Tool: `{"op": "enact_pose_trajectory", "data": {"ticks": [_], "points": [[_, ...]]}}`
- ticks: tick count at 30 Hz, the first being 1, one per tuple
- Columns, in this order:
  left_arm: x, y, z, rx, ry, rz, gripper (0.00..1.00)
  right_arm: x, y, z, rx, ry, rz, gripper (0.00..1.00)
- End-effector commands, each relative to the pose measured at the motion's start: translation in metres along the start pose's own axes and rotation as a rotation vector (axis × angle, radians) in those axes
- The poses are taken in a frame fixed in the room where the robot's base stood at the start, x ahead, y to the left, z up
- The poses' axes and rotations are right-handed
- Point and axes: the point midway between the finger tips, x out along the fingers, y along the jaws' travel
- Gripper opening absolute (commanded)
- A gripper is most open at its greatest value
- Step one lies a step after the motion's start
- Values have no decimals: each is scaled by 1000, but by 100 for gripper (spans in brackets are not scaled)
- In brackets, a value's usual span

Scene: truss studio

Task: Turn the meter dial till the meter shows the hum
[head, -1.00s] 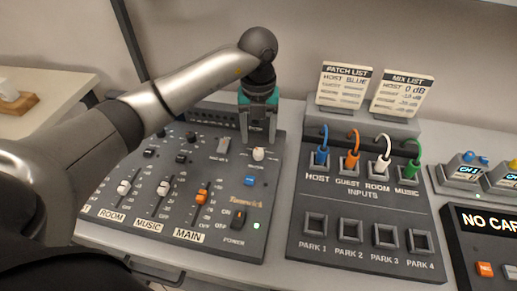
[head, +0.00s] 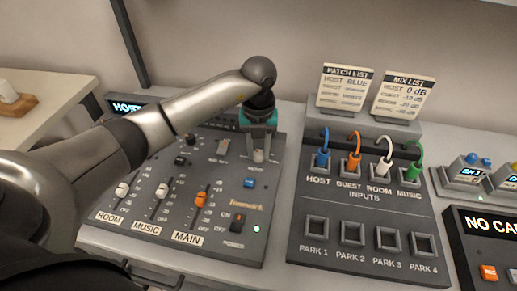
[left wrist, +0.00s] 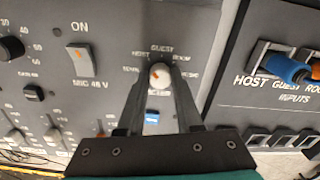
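In the head view the dial (head: 259,156) sits between my left gripper's fingertips (head: 260,148). My left gripper (left wrist: 161,84) has one finger on each side of the dial and looks shut on it. My right gripper is not in view.
A blue button (head: 249,183) is just in front of the dial. A switch (left wrist: 78,60) and faders (head: 201,201) stand to the left. The patch box (head: 330,201) with several coloured plugs is close on the right. Two cards (head: 343,88) stand behind it.

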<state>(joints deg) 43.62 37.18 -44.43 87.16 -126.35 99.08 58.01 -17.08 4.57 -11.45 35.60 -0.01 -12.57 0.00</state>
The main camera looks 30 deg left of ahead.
Motion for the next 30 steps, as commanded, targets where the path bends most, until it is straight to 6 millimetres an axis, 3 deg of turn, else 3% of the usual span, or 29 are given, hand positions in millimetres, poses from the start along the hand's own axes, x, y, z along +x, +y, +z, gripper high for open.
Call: {"op": "enact_pose_trajectory", "data": {"ticks": [1,8,20,30], "points": [[0,0,0,0,0,0,26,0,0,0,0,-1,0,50],[0,0,0,0,0,0,0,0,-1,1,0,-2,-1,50],[-1,0,0,14,-1,0,0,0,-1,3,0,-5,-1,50],[-1,0,1,184,-2,1,0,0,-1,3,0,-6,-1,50]]}}
